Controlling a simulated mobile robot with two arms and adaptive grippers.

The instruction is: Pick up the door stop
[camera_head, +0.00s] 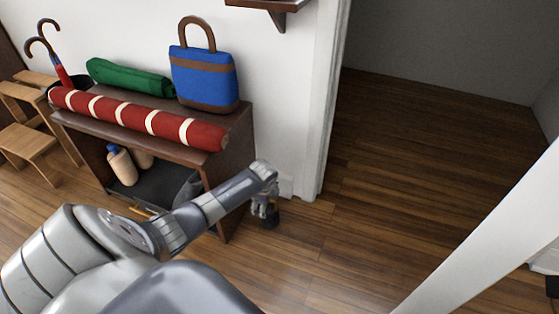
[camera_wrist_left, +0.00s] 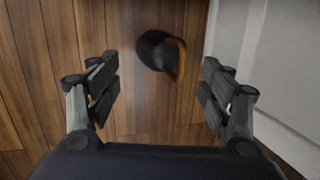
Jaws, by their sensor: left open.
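The door stop is most likely the small dark rounded thing (camera_wrist_left: 160,50) with an orange-brown edge on the wood floor. In the left wrist view it lies ahead of my left gripper (camera_wrist_left: 160,83), roughly centred between the spread fingers and not held. In the head view my left gripper (camera_head: 266,208) points down low over the floor, beside the shelf's right end and near the door frame. There I cannot clearly separate the door stop from the dark fingers. My right gripper is not in view.
A dark wood shelf (camera_head: 240,150) holds a red striped roll (camera_head: 140,119), a green roll (camera_head: 130,77) and a blue bag (camera_head: 204,77). The white door frame (camera_head: 318,130) stands close to my gripper. Wood floor through the doorway (camera_head: 420,140) is clear.

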